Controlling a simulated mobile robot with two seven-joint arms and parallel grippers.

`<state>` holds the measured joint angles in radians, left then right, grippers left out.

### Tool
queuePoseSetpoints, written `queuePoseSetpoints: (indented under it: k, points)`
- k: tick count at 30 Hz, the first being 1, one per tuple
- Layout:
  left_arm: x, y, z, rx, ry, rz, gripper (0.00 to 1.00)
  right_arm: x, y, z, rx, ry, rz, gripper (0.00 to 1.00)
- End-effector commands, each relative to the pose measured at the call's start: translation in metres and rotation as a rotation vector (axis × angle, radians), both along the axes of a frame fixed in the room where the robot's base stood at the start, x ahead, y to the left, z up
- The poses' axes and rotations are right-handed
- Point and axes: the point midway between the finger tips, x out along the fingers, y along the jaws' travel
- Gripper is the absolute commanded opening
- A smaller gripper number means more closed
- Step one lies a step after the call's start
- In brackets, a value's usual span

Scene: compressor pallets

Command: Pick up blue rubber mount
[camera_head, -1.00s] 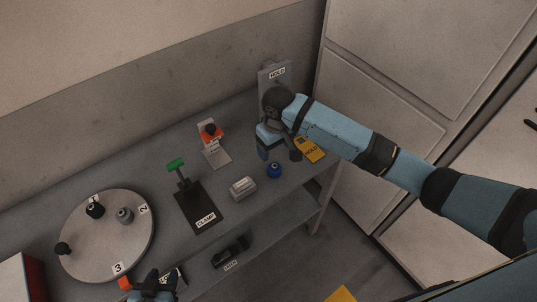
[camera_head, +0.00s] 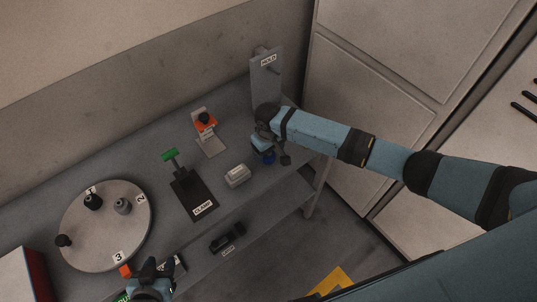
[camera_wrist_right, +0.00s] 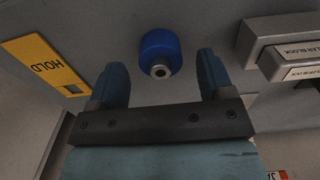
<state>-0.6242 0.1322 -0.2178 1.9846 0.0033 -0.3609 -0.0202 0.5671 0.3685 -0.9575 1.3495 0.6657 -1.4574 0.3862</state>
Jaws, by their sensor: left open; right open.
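The blue rubber mount (camera_head: 269,159) stands on the table near its front right edge, partly hidden by my right gripper in the head view. In the right wrist view the mount (camera_wrist_right: 160,47) is a blue cylinder with a grey metal stud, lying between and slightly beyond the fingertips, with gaps at both sides. My right gripper (camera_wrist_right: 162,66) is open and empty; it also shows in the head view (camera_head: 275,157) over the mount. My left gripper (camera_head: 150,272) is open at the table's front edge, low left, away from the mount.
A grey block (camera_head: 237,175) sits left of the mount. A clamp (camera_head: 191,192), an orange-topped stand (camera_head: 207,135), a numbered turntable (camera_head: 100,235) and the upright HOLD plate (camera_head: 266,85) also stand on the table.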

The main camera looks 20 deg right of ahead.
Motion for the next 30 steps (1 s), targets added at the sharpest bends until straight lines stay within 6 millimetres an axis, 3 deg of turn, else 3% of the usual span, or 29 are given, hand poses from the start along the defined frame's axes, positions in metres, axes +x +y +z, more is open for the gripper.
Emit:
queuePoseSetpoints:
  k: [5, 12, 19, 30]
  points:
    - [0.001, 0.000, 0.003, -0.001, -0.003, 0.002, 0.43, -0.001, 0.001, -0.018, 0.000, 0.001, 0.000, 0.74]
    - [0.002, 0.000, 0.003, 0.000, -0.004, 0.003, 0.43, 0.000, 0.000, -0.020, 0.000, -0.001, 0.001, 0.74]
    - [0.002, 0.000, 0.003, 0.000, -0.004, 0.003, 0.43, -0.001, 0.000, -0.019, 0.000, 0.000, 0.001, 0.21]
    - [0.001, 0.001, 0.002, 0.000, -0.001, 0.004, 0.43, 0.000, 0.001, -0.016, 0.001, -0.001, 0.001, 0.20]
